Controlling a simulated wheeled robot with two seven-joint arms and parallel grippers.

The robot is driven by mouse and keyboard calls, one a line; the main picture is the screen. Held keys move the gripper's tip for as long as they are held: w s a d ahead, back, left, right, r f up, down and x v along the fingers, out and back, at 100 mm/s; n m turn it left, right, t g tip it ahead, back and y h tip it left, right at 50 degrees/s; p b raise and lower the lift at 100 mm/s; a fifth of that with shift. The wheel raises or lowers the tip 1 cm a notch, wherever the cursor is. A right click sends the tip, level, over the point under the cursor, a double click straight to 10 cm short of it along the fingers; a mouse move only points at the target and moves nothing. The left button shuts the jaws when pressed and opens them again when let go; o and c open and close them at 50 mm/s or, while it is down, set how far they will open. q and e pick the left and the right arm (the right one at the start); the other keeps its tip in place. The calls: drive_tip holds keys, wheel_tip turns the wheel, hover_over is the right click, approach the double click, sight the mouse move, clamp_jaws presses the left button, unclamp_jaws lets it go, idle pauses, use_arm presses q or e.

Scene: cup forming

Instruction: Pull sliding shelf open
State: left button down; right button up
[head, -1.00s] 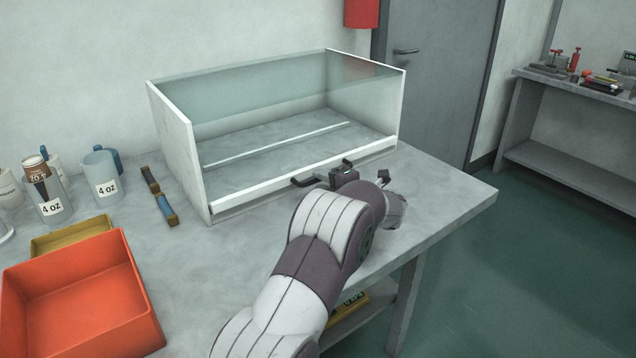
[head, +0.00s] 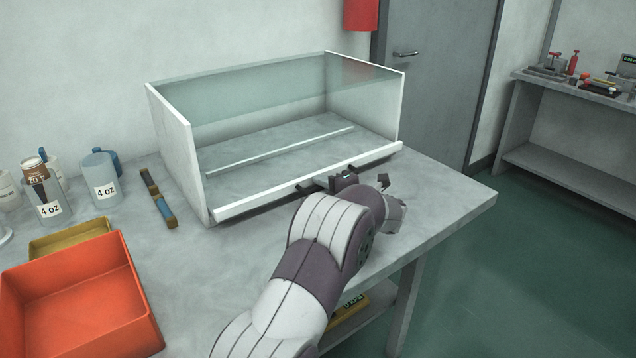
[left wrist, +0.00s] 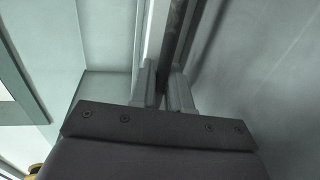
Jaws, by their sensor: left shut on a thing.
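The sliding shelf (head: 280,150) is a grey panel with a white front lip (head: 260,193), set low in a glass-and-white case (head: 176,150) on the table. Its front edge sticks out a little past the case's side walls. A dark handle (head: 308,188) is on the front of the lip. My left gripper (head: 338,181) is at the handle, partly hidden by my own arm. In the left wrist view its two fingers (left wrist: 163,90) are closed on the dark handle bar (left wrist: 178,35). My right gripper is not in view.
An orange bin (head: 80,310), a yellow tray (head: 75,238), measuring cups (head: 100,180) and a small blue-and-brown tool (head: 160,200) lie left of the case. The table (head: 450,205) is clear right of my arm.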

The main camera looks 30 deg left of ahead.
use_arm(q)
drive_tip(key=f+v, duration=0.1)
drive_tip(key=v, duration=0.6)
drive_tip(key=f+v, duration=0.2)
drive_tip(key=v, duration=0.5)
drive_tip(key=d+f+v, duration=0.1)
drive_tip(key=v, duration=0.6)
drive_tip(key=shift+s+f, duration=0.2)
drive_tip(key=shift+f, duration=0.05)
drive_tip(key=c, duration=1.3)
unclamp_jaws()
drive_tip(key=shift+c, duration=0.2)
drive_tip(key=p+v, duration=0.1)
drive_tip(key=v, duration=1.1)
drive_tip(key=shift+d, duration=0.3)
